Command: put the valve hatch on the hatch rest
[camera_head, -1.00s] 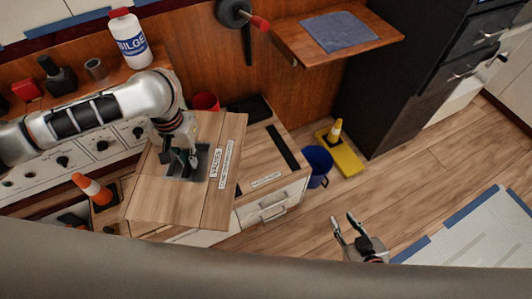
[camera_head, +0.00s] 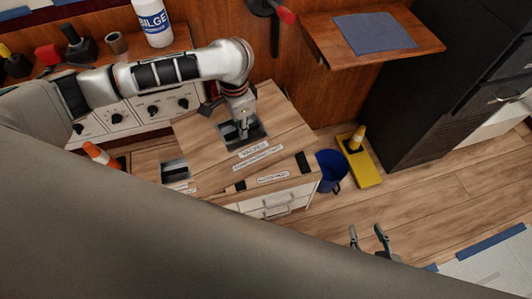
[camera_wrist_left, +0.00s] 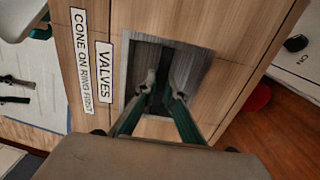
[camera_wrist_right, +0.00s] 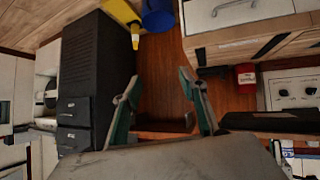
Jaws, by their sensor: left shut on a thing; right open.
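The valve hatch (camera_head: 205,150) is a wooden panel with a grey recessed pull and a VALVES label. It also fills much of the left wrist view (camera_wrist_left: 235,25). My left gripper (camera_head: 243,132) is shut on the pull inside the recess, and its fingers show in the left wrist view (camera_wrist_left: 160,92). The hatch is over the wooden counter top, which bears a small label and black strips and seems to be the hatch rest (camera_head: 235,197). The hatch hides most of it; I cannot tell whether they touch. My right gripper (camera_head: 370,240) is open and empty, low over the floor.
A grey recessed opening (camera_head: 175,172) lies left of the hatch, with an orange cone (camera_head: 100,154) farther left. A blue bucket (camera_head: 331,168) and a yellow stand (camera_head: 359,163) are right of the drawers. A shelf with a blue cloth (camera_head: 375,32) overhangs behind.

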